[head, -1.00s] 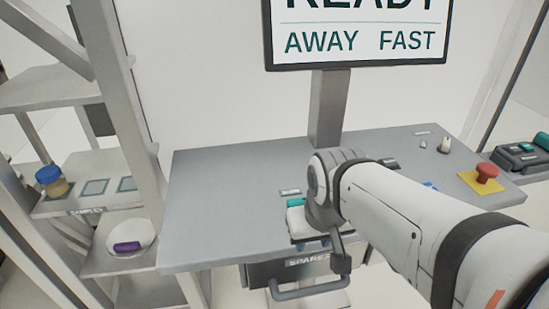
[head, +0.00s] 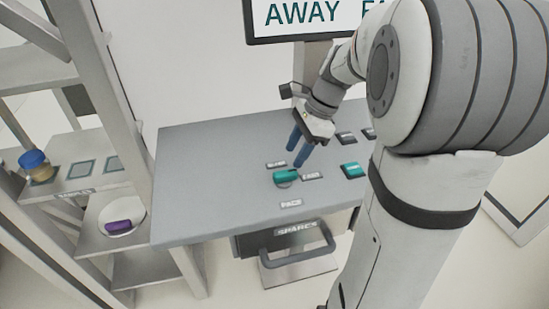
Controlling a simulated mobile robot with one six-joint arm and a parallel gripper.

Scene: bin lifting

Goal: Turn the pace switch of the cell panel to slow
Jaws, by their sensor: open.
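The pace switch (head: 286,177) is a teal knob on the grey cell panel (head: 205,190), with a PACE label (head: 291,203) in front of it. Two small labels flank it: one at its upper left (head: 276,164), too small to read surely, and one at its right (head: 312,176) that seems to read FAST. The knob's handle points toward the right label. My gripper (head: 297,153) is open, with two blue fingers pointing down just above and behind the knob, apart from it. The display (head: 300,20) above reads AWAY and a partly hidden word starting with F.
A second teal control (head: 353,170) sits right of the knob, with labels behind it. My arm hides the panel's right side. A SPARES drawer (head: 290,240) hangs below. A shelf on the left holds a jar (head: 38,168) and a purple item (head: 118,227). The panel's left part is clear.

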